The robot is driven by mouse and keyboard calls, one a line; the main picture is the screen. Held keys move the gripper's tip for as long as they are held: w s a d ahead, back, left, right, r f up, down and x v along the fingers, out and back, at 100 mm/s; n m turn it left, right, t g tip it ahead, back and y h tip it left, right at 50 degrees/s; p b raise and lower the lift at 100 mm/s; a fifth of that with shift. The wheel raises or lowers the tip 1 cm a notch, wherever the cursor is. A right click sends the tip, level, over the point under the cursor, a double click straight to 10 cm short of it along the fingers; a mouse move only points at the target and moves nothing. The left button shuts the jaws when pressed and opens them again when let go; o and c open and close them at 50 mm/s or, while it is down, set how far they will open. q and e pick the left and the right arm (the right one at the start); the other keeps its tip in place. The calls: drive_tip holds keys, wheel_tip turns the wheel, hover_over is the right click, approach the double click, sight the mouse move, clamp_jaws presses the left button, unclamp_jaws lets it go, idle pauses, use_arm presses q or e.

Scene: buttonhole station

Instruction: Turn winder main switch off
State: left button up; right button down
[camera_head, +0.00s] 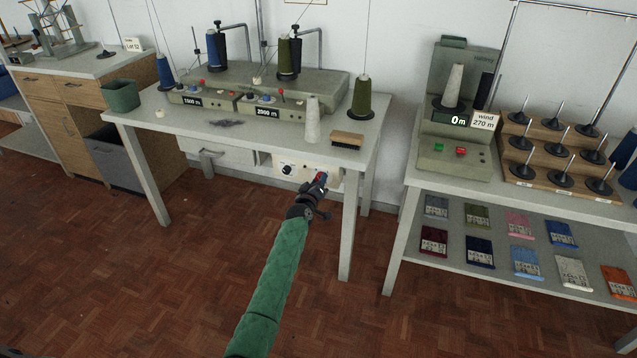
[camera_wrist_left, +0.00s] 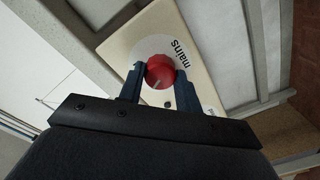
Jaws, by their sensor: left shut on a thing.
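The red mains switch knob (camera_wrist_left: 160,71) sits on a round pale disc lettered "mains" on a cream panel (camera_wrist_left: 126,45) in the left wrist view. In the head view the control panel (camera_head: 305,168) is below the winder table's front edge. My left gripper (camera_head: 319,181) is at its right end, with red showing at the fingertips. Its two fingers are shut on the red knob, one on each side. A pale pointer mark shows on the knob's near part. The winder (camera_head: 250,85) stands on the table above. My right gripper is not in view.
A black knob (camera_head: 287,170) is on the same panel, left of my gripper. The winder table (camera_head: 200,122) carries thread cones and a brush (camera_head: 347,140); its front right leg (camera_head: 349,230) is close to my gripper. Another bench (camera_head: 407,176) stands at right. The floor in front is clear.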

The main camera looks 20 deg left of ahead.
use_arm(q)
drive_tip(key=shift+f+n, duration=0.1)
drive_tip(key=shift+n, duration=1.8)
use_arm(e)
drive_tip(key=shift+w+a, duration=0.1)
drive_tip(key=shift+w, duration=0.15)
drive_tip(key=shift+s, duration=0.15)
use_arm(q)
drive_tip(key=o, duration=1)
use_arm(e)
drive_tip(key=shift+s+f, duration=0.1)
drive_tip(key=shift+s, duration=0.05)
use_arm(q)
drive_tip(key=shift+s, duration=0.1)
drive_tip(key=s, duration=0.7)
drive_tip(key=shift+s+a, duration=0.2)
drive_tip(key=shift+s, duration=0.1)
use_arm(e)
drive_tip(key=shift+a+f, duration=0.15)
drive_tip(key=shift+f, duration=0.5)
